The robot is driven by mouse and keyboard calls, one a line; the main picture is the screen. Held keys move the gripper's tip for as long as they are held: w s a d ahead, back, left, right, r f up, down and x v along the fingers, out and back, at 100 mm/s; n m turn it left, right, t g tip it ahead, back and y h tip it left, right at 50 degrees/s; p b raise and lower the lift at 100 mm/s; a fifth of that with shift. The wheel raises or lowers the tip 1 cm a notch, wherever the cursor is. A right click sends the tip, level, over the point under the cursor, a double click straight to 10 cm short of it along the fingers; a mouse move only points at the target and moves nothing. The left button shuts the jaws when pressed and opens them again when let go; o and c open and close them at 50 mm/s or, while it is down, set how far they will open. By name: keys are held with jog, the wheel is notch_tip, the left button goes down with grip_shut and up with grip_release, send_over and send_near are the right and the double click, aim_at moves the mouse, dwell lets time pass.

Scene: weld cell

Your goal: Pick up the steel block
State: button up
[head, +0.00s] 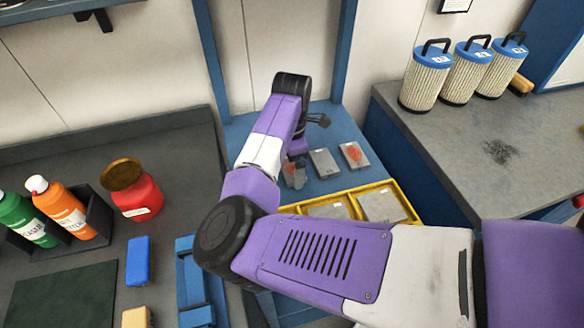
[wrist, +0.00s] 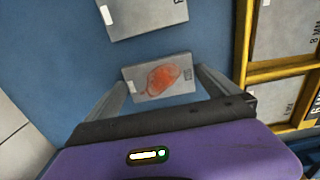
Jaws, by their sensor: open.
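Three grey steel blocks lie in a row on a blue surface (head: 335,125). The left block (head: 294,176) has an orange-red patch and is partly hidden by my arm. The middle block (head: 323,163) is plain, and the right block (head: 354,155) has an orange-red patch. In the wrist view my gripper (wrist: 162,80) is open, with its two fingers on either side of a block with an orange-red patch (wrist: 182,86). I cannot tell whether they touch it. A plain block (wrist: 142,17) lies beyond it.
A yellow-framed tray (head: 412,211) holding grey plates is close beside the blocks; its edge shows in the wrist view (wrist: 243,45). A grey counter (head: 440,125) with white canisters (head: 425,78) stands right. A dark bench (head: 185,160) with bottles and a red jar (head: 138,198) stands left.

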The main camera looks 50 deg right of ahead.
aim_at(292, 169)
jog(key=c, duration=1.8)
jog(key=shift+r, duration=0.2)
notch_tip(292, 169, up, 20)
jog(key=b, duration=0.3)
jog(key=shift+f+b, duration=0.15)
jog(key=shift+b, duration=0.15)
